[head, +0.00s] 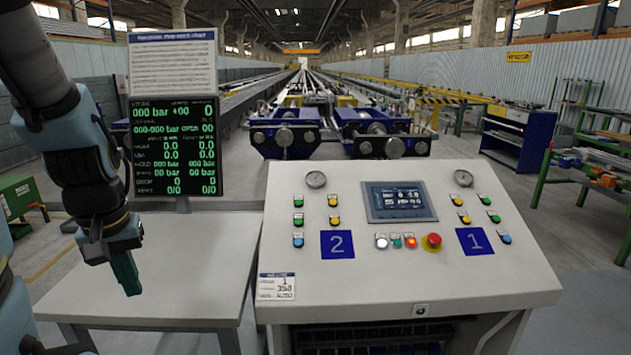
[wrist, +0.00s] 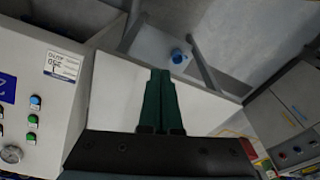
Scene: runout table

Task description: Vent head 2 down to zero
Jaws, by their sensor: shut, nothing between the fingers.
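The sloped control console (head: 400,270) stands right of centre. Its blue head 2 plate (head: 337,244) is on the left side, below a round gauge (head: 316,180) whose needle is too small to read. Beside the plate are a column with two green buttons (head: 298,210) and a blue button (head: 298,240), and a column of yellow buttons (head: 334,210). The blue button (wrist: 35,101) and gauge (wrist: 11,154) also show at the left of the wrist view. My gripper (head: 130,286) is shut and empty above the white side table, left of and apart from the console. Its fingers (wrist: 160,73) touch each other.
The dark display (head: 173,148) shows green zero readings under a notice sheet (head: 173,60). The white table (head: 190,285) is bare. A small card (head: 277,286) reads 1, 350, AUTO. A red mushroom button (head: 432,241) and the head 1 plate (head: 474,240) are further right.

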